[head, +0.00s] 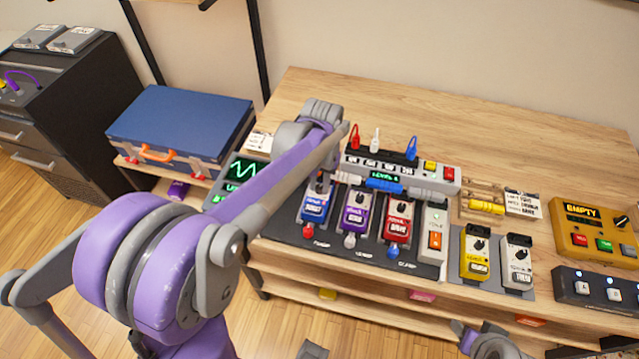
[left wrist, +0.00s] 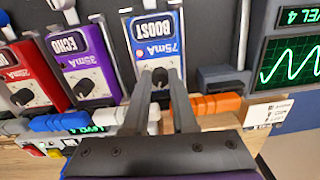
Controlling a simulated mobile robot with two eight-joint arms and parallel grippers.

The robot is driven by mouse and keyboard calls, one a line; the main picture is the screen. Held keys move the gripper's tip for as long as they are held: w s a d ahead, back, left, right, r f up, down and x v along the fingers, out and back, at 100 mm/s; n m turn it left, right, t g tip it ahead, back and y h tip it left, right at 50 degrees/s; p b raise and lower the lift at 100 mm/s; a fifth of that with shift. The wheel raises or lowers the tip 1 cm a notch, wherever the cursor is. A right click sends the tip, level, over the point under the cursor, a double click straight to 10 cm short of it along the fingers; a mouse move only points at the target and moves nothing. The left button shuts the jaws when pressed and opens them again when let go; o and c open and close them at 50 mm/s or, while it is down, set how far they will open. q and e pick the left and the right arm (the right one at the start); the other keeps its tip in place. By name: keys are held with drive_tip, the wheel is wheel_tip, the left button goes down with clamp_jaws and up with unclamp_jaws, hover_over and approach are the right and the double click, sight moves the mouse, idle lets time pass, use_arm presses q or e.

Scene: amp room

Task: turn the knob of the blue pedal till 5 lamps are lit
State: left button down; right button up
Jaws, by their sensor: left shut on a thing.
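The blue pedal (head: 314,207), marked BOOST and 75mA, sits at the left end of a pedal row on the dark board. My left gripper (left wrist: 164,84) is shut on its small dark knob (left wrist: 160,76) in the left wrist view. In the head view my left arm reaches over the board, and the gripper (head: 324,182) partly hides the knob. A green display on the long grey unit (left wrist: 87,128) reads LEVEL 4. The scope screen (left wrist: 292,60) also shows LEVEL 4 above a green wave. Individual lamps are too small to count.
The purple ECHO pedal (head: 355,213) and red pedal (head: 397,222) stand right of the blue one. Yellow (head: 474,256) and white (head: 516,263) pedals sit farther right. A blue case (head: 180,125) lies at left. The bench's back is clear.

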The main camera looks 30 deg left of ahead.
sight(320, 189)
use_arm(q)
drive_tip(key=shift+m, duration=1.9)
drive_tip(key=c, duration=0.7)
unclamp_jaws()
wheel_tip(320, 189, up, 11)
drive_tip(key=shift+s+d+f, duration=0.1)
drive_tip(key=shift+s+d, duration=0.05)
